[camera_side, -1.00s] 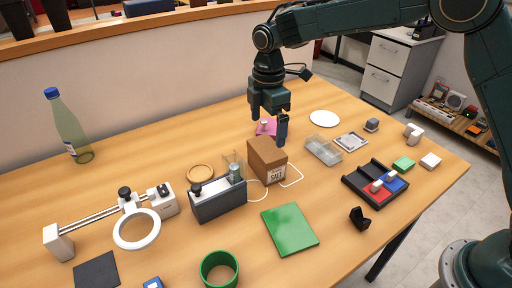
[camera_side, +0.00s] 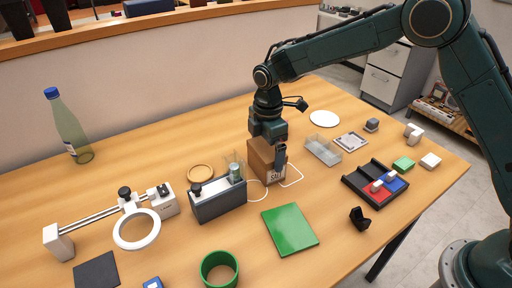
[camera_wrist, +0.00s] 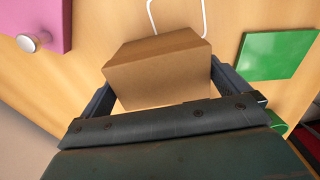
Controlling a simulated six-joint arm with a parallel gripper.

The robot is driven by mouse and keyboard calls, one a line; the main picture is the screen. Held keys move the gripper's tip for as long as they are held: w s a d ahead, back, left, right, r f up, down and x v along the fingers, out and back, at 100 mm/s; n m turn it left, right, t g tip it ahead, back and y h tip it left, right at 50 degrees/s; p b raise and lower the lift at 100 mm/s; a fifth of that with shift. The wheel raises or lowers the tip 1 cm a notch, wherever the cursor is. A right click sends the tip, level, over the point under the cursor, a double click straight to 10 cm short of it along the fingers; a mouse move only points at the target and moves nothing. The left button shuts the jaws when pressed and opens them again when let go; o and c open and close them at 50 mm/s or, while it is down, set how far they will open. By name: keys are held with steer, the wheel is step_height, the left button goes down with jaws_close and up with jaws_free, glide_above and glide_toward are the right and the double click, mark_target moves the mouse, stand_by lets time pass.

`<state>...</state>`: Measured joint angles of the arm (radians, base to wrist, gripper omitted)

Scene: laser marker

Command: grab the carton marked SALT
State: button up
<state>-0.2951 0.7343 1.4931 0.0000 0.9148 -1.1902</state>
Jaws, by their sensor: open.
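The carton marked SALT (camera_side: 258,156) is a brown box standing upright on the table, with a pale label low on its front, now partly hidden by a finger. My gripper (camera_side: 268,153) is over the carton, pointing down, with one finger in front of the label side. In the wrist view the carton (camera_wrist: 160,72) sits between the two spread fingers of my gripper (camera_wrist: 160,85). The gripper is open. I cannot tell whether either finger touches the carton.
A green plate (camera_side: 289,229) lies in front. A clear tray (camera_side: 323,150) is to the right. A pink block (camera_wrist: 38,22) is nearby.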

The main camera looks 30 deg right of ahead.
steer(key=shift+f, duration=1.95)
steer(key=shift+c, duration=0.4)
steer(key=c, duration=0.6)
steer(key=shift+c, duration=0.2)
steer(key=shift+r, duration=0.2)
step_height(320, 180, up, 20)
steer(key=shift+f, duration=0.15)
